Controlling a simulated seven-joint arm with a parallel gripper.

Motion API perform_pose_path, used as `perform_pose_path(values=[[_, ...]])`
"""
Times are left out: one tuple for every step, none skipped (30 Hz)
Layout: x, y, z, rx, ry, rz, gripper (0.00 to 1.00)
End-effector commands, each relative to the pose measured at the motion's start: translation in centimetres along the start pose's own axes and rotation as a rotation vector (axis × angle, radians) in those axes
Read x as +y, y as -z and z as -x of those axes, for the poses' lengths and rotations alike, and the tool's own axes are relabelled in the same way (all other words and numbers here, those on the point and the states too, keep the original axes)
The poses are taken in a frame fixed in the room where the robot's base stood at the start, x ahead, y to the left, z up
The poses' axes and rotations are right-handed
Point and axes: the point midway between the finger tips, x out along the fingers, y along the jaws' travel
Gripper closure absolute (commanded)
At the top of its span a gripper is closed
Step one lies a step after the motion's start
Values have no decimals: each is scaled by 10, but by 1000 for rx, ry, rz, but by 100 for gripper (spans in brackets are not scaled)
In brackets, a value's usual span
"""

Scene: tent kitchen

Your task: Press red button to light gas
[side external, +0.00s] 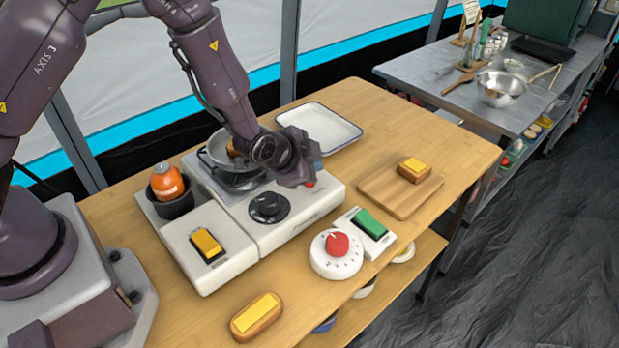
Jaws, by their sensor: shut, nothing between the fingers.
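A white gas stove (300,212) stands on the wooden table. A small red button (310,184) shows at the stove's right end, partly hidden by my gripper. My gripper (300,176) is shut and empty, just above and beside this red button; I cannot tell whether it touches it. A black round knob (268,207) sits on the stove's front. A pan (216,150) stands on the burner behind, with something brown in it, partly hidden by my arm. No flame can be made out.
A yellow switch (206,243) and an orange bottle (167,180) are at left. A white dial with red knob (337,254) and a green switch (370,223) stand in front. A wooden board (385,192), a white tray (322,122) and a yellow-topped block (257,316) lie around.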

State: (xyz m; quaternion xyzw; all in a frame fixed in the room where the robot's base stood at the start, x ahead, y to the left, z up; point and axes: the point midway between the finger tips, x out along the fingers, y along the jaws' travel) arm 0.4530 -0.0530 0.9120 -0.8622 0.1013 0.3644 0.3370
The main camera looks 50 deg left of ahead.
Motion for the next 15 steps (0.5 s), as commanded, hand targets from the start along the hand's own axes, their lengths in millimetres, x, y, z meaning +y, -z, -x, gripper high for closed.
perform_pose_path(values=[[0,0,0,0,0,0,100],[0,0,0,0,0,0,100],[0,0,0,0,0,0,100],[0,0,0,0,0,0,100],[0,0,0,0,0,0,100],[0,0,0,0,0,0,100],[0,0,0,0,0,0,100],[0,0,0,0,0,0,100],[0,0,0,0,0,0,100],[0,0,0,0,0,0,100],[0,0,-1,0,0,0,100],[1,-1,-1,-1,0,0,100],[2,-2,-2,-1,0,0,100],[2,-2,-3,-1,-1,0,100],[3,-3,-4,-1,-1,0,100]])
